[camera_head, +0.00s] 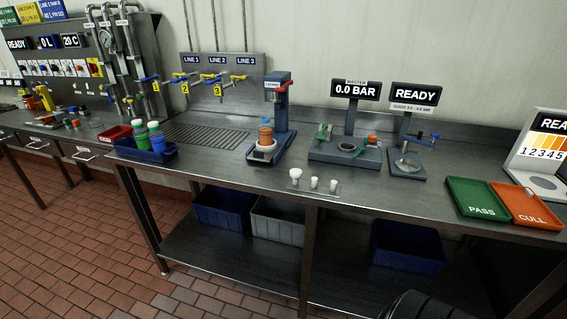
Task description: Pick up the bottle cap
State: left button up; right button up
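I cannot tell for certain which item is the bottle cap. A small orange round piece (372,139) sits on the right side of a grey fixture (343,157) in the middle of the bench and looks like a cap. Three small white pieces, a wider one (296,174) and two narrower ones (314,183) (333,186), stand on a clear plate at the bench's front edge. An orange bottle-like item (265,132) stands under the blue press (281,105). Neither of my grippers is in view.
A blue tray (157,156) holds bottles with green and white parts. Green PASS (477,198) and orange CULL (527,206) trays lie at the right. Bare bench lies between stand and front edge.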

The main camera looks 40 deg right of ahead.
aim_at(295, 172)
jog(key=z, duration=1.5)
